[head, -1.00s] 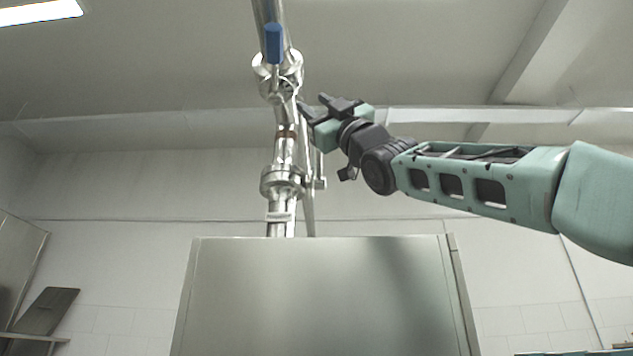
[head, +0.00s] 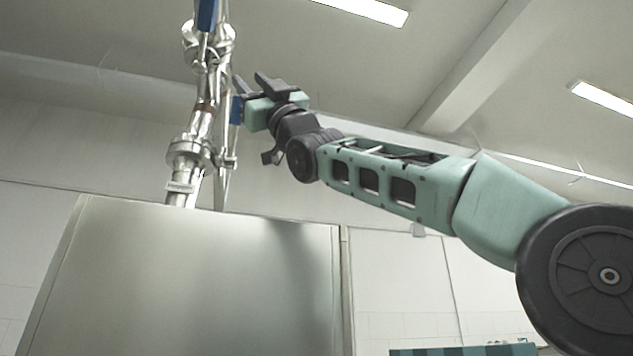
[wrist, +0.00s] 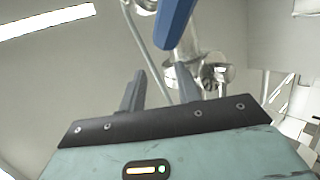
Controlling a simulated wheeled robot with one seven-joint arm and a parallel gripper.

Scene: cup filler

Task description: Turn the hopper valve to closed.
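A shiny metal pipe assembly (head: 190,152) rises behind a steel cabinet in the head view. A blue valve handle (head: 207,14) sits high on it, cut by the top edge. A second blue piece (head: 236,110) shows lower, partly hidden beside my gripper. In the wrist view a blue handle (wrist: 174,20) hangs at the top, just beyond the fingertips and nearer the right finger. My gripper (head: 256,84) is right of the pipe, below the upper handle. Its dark fingers (wrist: 158,80) are apart with nothing between them. I cannot tell the valve's exact setting.
The broad steel cabinet (head: 190,280) stands below the pipe. A thin metal rod (head: 226,160) runs alongside the pipe, close to my gripper. Ceiling beams and lamps (head: 368,10) are above. The space right of the pipe is taken by my arm.

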